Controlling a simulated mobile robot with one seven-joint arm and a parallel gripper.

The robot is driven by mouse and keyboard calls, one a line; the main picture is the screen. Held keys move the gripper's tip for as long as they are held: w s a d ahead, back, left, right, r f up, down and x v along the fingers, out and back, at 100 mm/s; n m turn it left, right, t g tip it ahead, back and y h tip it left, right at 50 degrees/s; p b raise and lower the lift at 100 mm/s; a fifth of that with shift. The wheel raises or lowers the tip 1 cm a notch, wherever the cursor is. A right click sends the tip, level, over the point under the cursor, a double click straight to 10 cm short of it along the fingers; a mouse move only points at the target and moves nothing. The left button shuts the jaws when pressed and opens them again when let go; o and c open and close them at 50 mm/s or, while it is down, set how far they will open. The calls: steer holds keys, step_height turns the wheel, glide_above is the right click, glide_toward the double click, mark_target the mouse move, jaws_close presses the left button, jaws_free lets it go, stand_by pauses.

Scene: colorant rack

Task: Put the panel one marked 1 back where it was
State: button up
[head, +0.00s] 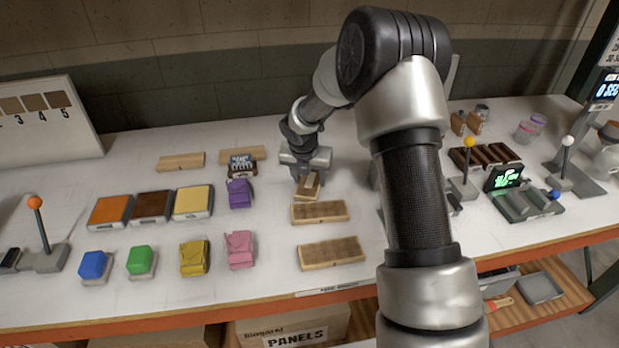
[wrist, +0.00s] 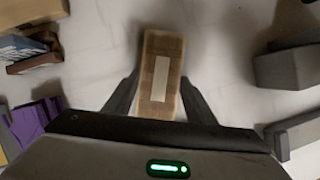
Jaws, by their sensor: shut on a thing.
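My gripper (head: 307,180) is shut on a small wooden panel (head: 310,187) over the middle of the white table. In the wrist view the panel (wrist: 162,50) sits between the two fingers and points away from me. A pale blank-looking strip (wrist: 161,76) lies along its face. I can read no number on it. Two wooden pieces, a nearer one (head: 331,253) and a farther one (head: 319,212), lie on the table in front of my gripper. I cannot tell whether the held panel touches the table.
A purple pouch (head: 239,193) and a dark box with a white pattern (head: 242,166) are left of my gripper. Wooden strips (head: 181,161) lie further back. Lever stands (head: 464,185) and a slotted dark rack (head: 485,156) stand to the right.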

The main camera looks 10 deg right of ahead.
steer(key=shift+f, duration=0.15)
steer(key=o, duration=1.2)
